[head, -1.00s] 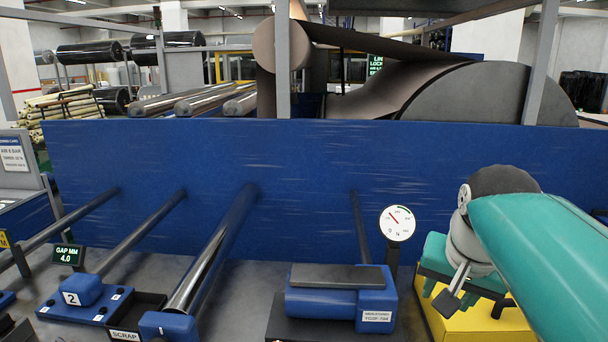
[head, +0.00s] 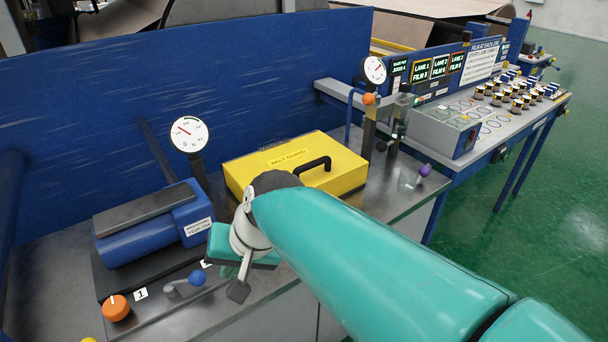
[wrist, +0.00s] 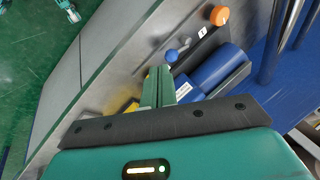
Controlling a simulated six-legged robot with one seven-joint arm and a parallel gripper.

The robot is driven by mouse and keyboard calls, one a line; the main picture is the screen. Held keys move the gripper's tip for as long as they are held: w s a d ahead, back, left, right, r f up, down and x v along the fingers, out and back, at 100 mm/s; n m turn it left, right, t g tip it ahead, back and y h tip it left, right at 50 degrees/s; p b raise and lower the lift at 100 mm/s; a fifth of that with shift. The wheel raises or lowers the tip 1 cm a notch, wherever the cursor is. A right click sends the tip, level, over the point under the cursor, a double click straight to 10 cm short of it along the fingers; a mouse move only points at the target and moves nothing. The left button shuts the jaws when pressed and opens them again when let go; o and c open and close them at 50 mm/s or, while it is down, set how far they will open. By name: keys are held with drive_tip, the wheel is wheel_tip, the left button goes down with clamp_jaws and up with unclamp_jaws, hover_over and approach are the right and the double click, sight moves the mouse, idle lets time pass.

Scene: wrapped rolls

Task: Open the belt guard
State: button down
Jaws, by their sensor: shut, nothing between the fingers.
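The belt guard (head: 290,162) is a yellow box with a black handle (head: 313,163) on top, lying flat on the metal bench in the head view. Its cover looks closed. My gripper (wrist: 160,74) has its two green fingers together with nothing between them. In the head view, my wrist and gripper body stand in front of the guard's near left side, and the fingertips are mostly hidden. In the wrist view, only a small yellow patch (wrist: 130,106) shows behind the gripper, probably the guard. The fingers point toward the blue-knobbed lever, apart from the handle.
A blue roller block (head: 150,225), an orange knob (head: 116,308) and a blue-knobbed lever (head: 197,278) are left of my gripper. Dial gauges on posts (head: 188,134) (head: 374,70) flank the guard. A blue wall (head: 100,100) stands behind. A purple-knobbed lever (head: 424,171) is on the right.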

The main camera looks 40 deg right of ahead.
drive_tip(key=w+d+f+m+t+y, duration=0.1)
drive_tip(key=w+d+m+t+y, duration=0.15)
drive_tip(key=w+d+m, duration=0.6)
drive_tip(key=m+t+h, duration=0.7)
drive_tip(key=m, duration=1.5)
approach(312, 177)
drive_tip(key=s+a+r, duration=0.3)
drive_tip(key=shift+y, duration=0.25)
drive_tip(key=x, duration=0.9)
drive_tip(key=shift+w+d, duration=0.15)
drive_tip(key=shift+w, duration=0.1)
drive_tip(key=shift+r, duration=0.1)
